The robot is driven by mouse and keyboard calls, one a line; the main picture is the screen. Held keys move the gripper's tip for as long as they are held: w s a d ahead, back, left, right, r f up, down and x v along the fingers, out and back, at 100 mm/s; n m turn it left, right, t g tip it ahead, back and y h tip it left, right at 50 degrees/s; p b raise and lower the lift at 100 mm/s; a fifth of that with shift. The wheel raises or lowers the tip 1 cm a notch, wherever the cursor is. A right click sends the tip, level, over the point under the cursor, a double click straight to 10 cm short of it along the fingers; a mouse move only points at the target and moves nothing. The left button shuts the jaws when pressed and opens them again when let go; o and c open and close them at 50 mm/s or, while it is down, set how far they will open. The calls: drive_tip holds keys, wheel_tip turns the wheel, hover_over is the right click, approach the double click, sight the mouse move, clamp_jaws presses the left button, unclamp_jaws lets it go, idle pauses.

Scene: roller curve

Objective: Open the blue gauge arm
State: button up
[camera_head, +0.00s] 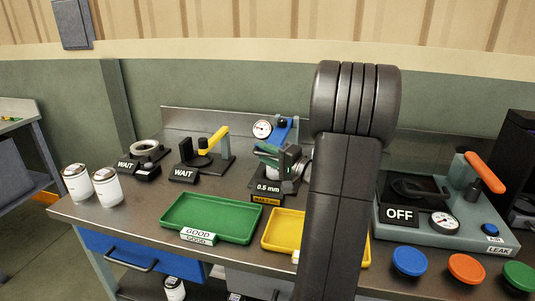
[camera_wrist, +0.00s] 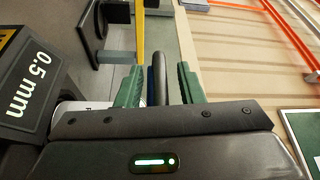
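The blue gauge arm (camera_head: 281,133) stands raised at the back of the bench in the head view, beside a round white dial (camera_head: 262,129) and with a dark knob at its top. My gripper (camera_head: 267,153) is just in front of it, with green fingers, and hides its lower part. In the wrist view my gripper (camera_wrist: 158,88) has its fingers apart. A dark rounded bar with a thin blue strip (camera_wrist: 150,84) shows between them, with gaps on both sides.
A 0.5 mm sign (camera_head: 268,188) stands below my gripper. Green (camera_head: 180,220) and yellow (camera_head: 272,238) trays lie in front. A yellow-handled fixture (camera_head: 215,140) stands left; a leak station (camera_head: 445,225) stands right. My arm hides part of the bench.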

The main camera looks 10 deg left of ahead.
clamp_jaws()
